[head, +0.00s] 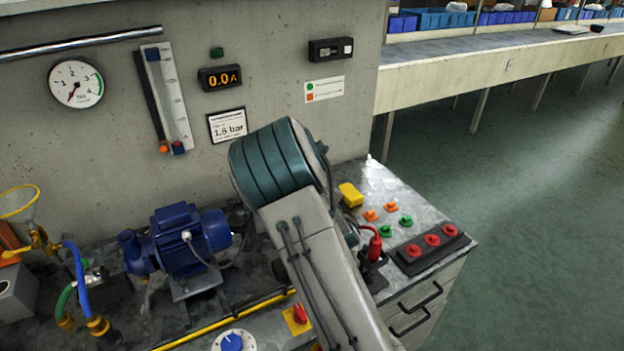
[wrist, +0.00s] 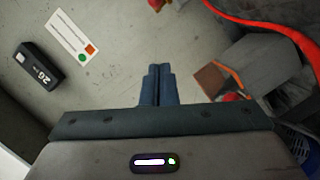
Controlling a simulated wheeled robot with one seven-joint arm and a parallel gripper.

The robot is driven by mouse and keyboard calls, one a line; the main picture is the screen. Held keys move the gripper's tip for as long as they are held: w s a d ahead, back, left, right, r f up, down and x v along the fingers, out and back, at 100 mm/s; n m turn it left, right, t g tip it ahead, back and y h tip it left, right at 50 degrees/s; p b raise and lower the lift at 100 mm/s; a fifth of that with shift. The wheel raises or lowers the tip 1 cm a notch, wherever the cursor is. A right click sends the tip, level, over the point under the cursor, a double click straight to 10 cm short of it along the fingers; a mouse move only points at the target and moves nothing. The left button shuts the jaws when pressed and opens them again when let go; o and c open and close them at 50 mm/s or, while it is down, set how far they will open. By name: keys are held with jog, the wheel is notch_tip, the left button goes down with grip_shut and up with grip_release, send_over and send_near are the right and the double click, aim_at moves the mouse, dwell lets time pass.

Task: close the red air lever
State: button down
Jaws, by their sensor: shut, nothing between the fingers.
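A red upright handle (head: 375,244) stands on a dark base at the right of the bench, just beside my arm in the head view. It looks like the air lever, but I cannot tell its position for sure; my arm hides part of that area. My gripper (wrist: 157,72) shows in the wrist view with its two dark fingers together and nothing between them. It points toward a pale grey surface. In the head view my gripper is hidden behind my arm. A small red part (wrist: 157,4) shows at the top edge of the wrist view, cut off.
Red buttons (head: 432,240) sit on a dark strip near the bench's right edge, with green and orange buttons (head: 390,206) behind. A red knob (head: 299,314) on a yellow plate is left of my arm. A blue pump motor (head: 190,240) stands left. A red curved line (wrist: 270,27) crosses the wrist view.

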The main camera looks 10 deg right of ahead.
jog(key=w+d+f+p, duration=0.2)
jog(key=w+f+p, duration=0.1)
jog(key=w, duration=0.8)
jog(key=shift+f+p, duration=0.4)
jog(key=shift+d+n+y, duration=0.1)
jog(key=shift+n+y, duration=0.3)
jog(key=shift+y, duration=0.1)
